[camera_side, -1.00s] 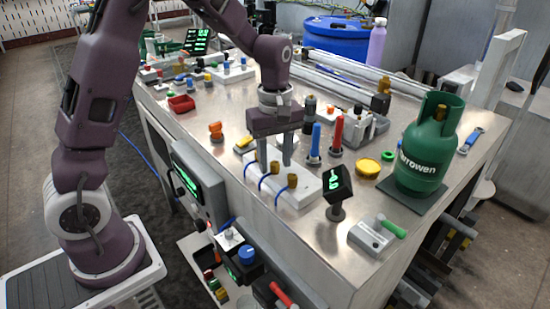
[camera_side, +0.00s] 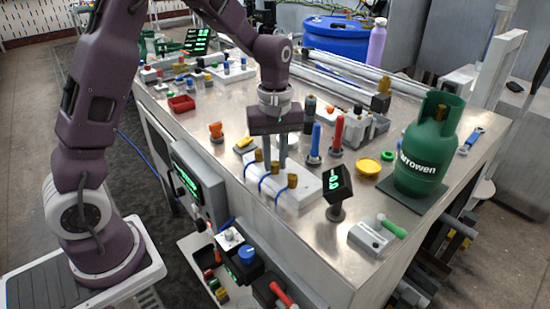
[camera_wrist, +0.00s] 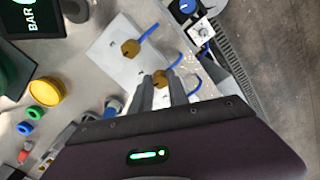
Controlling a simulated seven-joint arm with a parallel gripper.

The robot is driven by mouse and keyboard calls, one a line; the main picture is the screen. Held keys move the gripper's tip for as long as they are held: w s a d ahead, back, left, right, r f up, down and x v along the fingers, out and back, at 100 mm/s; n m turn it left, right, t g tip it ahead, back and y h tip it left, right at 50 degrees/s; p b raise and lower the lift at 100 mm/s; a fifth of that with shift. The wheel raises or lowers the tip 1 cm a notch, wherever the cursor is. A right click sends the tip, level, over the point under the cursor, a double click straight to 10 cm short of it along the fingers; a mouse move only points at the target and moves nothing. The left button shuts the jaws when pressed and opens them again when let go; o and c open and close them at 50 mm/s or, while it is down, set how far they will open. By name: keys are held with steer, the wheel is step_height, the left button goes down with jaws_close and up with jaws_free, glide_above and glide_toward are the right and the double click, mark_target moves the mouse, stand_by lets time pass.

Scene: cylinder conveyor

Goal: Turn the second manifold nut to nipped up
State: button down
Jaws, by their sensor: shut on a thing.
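The manifold is a white block (camera_side: 306,190) with several brass nuts in a row, each with a blue hose. The second manifold nut (camera_side: 275,168) is the middle one; it also shows in the wrist view (camera_wrist: 162,77). My gripper (camera_side: 278,165) points down over the block and is shut on this nut, with its fingertips (camera_wrist: 163,90) on either side of it. The near end nut (camera_side: 292,181) stands free and shows in the wrist view (camera_wrist: 131,48). The far end nut (camera_side: 259,156) stands just left of my fingers in the side view.
A black readout (camera_side: 339,183) on a stand is beside the block's near end. A green gas cylinder (camera_side: 420,160), a yellow disc (camera_side: 368,167) and blue (camera_side: 315,140) and red (camera_side: 337,132) handles stand to the right.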

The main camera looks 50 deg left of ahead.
steer(key=m, duration=1)
steer(key=shift+m, duration=2.3)
steer(key=c, duration=1.3)
jaws_free()
